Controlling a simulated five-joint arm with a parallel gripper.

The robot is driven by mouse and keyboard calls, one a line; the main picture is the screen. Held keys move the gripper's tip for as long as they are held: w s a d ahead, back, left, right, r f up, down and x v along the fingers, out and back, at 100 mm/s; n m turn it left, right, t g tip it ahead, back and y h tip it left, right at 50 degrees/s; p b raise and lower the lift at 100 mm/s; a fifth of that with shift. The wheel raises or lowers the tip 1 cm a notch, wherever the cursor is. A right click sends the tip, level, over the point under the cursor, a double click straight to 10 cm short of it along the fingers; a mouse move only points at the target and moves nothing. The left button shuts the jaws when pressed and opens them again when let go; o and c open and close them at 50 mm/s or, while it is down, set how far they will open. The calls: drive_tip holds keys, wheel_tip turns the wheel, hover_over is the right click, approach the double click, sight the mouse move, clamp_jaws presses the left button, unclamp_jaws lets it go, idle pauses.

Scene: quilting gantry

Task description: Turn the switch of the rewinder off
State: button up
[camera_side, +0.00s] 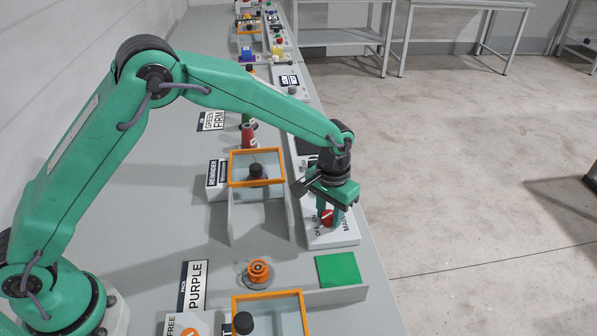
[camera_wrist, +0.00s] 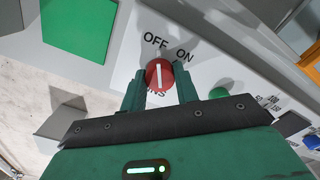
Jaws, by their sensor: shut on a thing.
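The switch is a round red knob with a white bar, in the wrist view (camera_wrist: 159,75) and partly hidden by my gripper in the side view (camera_side: 326,217). It sits on a pale panel (camera_side: 338,238) marked OFF, ON and a partly hidden MAINS. In the wrist view the white bar stands nearly upright, its upper end towards OFF, with ON to the right. My gripper (camera_wrist: 159,82) is shut on the knob, one finger on each side; in the side view it points down at the panel. The rewinder sign (camera_side: 217,174) stands beside an orange-framed bin (camera_side: 262,210).
A green square (camera_side: 338,268) lies in front of the panel. An orange spool (camera_side: 258,272) is on the table (camera_side: 150,232) to the left. In the wrist view, a green button (camera_wrist: 225,95) and a blue button (camera_wrist: 311,141) are on the right. Another orange-framed bin (camera_side: 291,308) stands nearer the camera.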

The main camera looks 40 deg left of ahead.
sight(329, 214)
drive_tip(key=o, duration=1)
drive_tip(key=shift+r, duration=0.1)
drive_tip(key=shift+r, duration=3.8)
drive_tip(key=shift+r, duration=0.15)
